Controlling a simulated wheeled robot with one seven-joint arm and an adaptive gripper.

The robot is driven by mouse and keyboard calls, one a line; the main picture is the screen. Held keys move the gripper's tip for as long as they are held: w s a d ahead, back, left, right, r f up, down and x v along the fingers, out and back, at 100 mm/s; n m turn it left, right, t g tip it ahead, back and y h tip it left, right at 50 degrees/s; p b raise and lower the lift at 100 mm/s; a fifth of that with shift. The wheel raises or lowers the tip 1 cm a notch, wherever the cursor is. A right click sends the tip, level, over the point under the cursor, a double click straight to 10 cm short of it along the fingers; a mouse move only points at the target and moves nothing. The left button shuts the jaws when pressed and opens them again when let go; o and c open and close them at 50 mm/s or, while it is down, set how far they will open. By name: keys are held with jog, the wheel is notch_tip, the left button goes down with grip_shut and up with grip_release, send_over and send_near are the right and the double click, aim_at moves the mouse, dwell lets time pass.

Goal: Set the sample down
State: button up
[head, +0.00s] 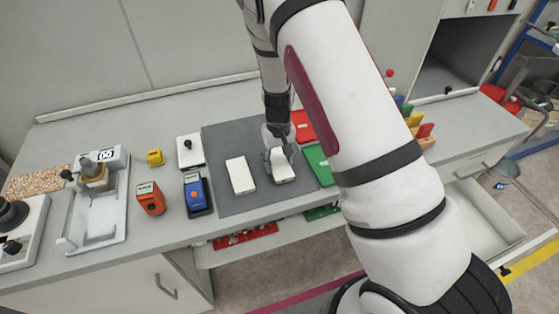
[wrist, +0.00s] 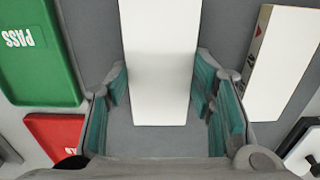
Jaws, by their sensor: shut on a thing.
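The sample is a white flat block (head: 284,172) over the right part of the grey mat (head: 225,137). In the wrist view the same white block (wrist: 160,60) runs up between the teal finger pads. My gripper (head: 279,150) points down and is shut on it; in the wrist view my gripper (wrist: 162,100) has a pad on each side. The block is at or very near the mat; I cannot tell whether it touches. A second white block (head: 240,175) lies on the mat to the left, and also shows in the wrist view (wrist: 284,65).
A green tray marked PASS (wrist: 35,55) and a red tray (wrist: 55,137) lie beside the mat; the head view shows the green tray (head: 318,161) too. Left of the mat are a blue meter (head: 196,193), an orange meter (head: 150,198) and a white plate with a black knob (head: 190,153).

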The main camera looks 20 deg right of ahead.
jog(key=shift+f, duration=0.25)
jog(key=shift+f, duration=0.1)
jog(key=o, duration=1.2)
notch_tip(320, 180, up, 12)
jog(key=b, duration=0.2)
notch_tip(320, 180, up, 17)
jog(key=t+y, duration=0.1)
jog(key=t, duration=0.1)
send_over(279, 163)
jog(key=s+a, duration=0.1)
jog(key=s, duration=0.9)
jog(key=shift+s+d+r+t+h, duration=0.15)
jog(key=shift+s+r+t, duration=0.45)
jog(key=shift+s+r, duration=1.3)
jog(key=shift+s+d+r+t+h, duration=0.2)
jog(key=shift+s+r+t, duration=0.4)
jog(key=shift+s, duration=2.5)
jog(key=shift+s+d+r+t+h, duration=0.15)
jog(key=shift+s+r+t, duration=0.75)
jog(key=shift+s, duration=1.6)
